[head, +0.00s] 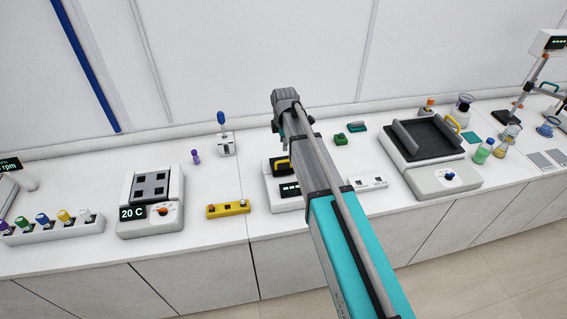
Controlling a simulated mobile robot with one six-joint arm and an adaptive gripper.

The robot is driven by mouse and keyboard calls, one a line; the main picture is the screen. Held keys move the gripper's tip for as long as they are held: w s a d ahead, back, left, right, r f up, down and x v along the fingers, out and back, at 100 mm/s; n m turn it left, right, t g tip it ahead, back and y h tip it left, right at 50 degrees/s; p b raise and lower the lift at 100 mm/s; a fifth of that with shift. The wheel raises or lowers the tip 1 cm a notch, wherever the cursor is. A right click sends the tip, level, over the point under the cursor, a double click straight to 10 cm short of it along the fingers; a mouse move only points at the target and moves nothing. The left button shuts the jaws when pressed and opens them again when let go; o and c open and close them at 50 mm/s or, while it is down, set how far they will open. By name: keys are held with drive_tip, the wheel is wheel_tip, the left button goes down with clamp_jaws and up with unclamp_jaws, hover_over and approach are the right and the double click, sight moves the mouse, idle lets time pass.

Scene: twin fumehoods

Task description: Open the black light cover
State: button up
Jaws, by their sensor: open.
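A white instrument (276,196) with a small dark display stands on the bench near the middle of the head view. On top of it is a black cover with a yellow handle (281,165), seen only in part. The cover looks down on the instrument, but my arm hides its right side, so I cannot tell fully. My arm reaches up from the lower right and crosses in front of the instrument.
A hotplate reading 20 C (151,202) and a yellow block (228,209) stand left of the instrument. A white strip (368,183) and a large black-topped device (430,160) stand to its right. A blue-topped stand (225,143) is behind. Flasks stand further right.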

sight(283, 161)
drive_tip(key=shift+w+f+b, duration=0.2)
drive_tip(key=shift+f+b, duration=3.8)
drive_tip(key=shift+f, duration=0.35)
drive_tip(key=shift+a, duration=0.1)
clamp_jaws()
